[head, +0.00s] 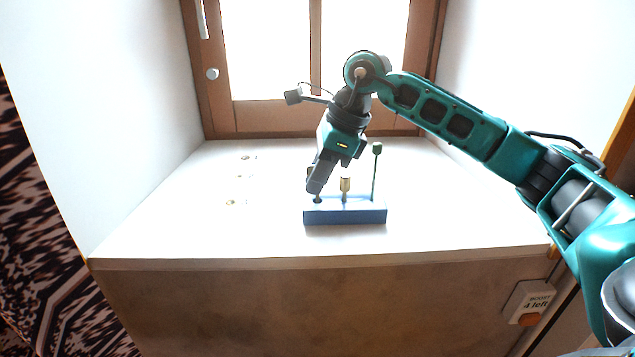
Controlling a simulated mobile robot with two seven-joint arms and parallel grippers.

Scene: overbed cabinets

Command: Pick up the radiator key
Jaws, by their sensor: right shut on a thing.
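A blue block (362,216) stands on the white surface and holds upright pieces. A short brass-topped piece (345,186) stands in its middle, and a tall thin green piece (376,165) stands at its right. My right gripper (315,188) reaches down over the block's left end and is shut on the left piece (318,199). Most of that piece is hidden by the fingers; its foot shows at the block's top. I cannot tell by its look which piece is the radiator key. My left gripper is not in view.
Several small items (236,203) lie on the white surface left of the block. A wood-framed window (270,118) is behind, with white walls at both sides. The surface's front left is clear.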

